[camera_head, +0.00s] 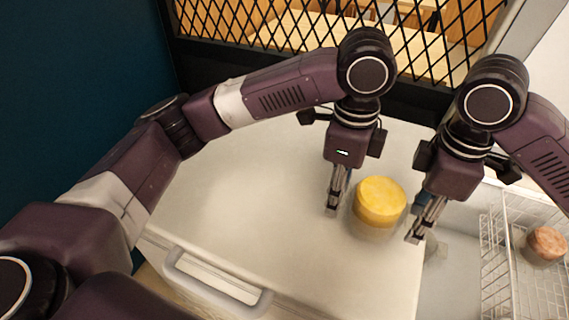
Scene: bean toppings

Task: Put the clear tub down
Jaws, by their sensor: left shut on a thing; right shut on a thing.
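The clear tub (381,203) shows a yellow round top, with a paler see-through side below it. It is upright between my two grippers, over the pale worktop. My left gripper (334,205) is at its left side and shut on its edge. My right gripper (418,232) is at its right side, also shut on it. The exact contact at the fingertips is too small to see. I cannot tell whether the tub's base touches the worktop.
The pale worktop (240,220) is clear to the left of the tub. A white wire basket (493,255) at the right holds another tub with a reddish-brown top (546,243). A black mesh panel (240,25) stands at the back. A pale handle (215,285) is at the front edge.

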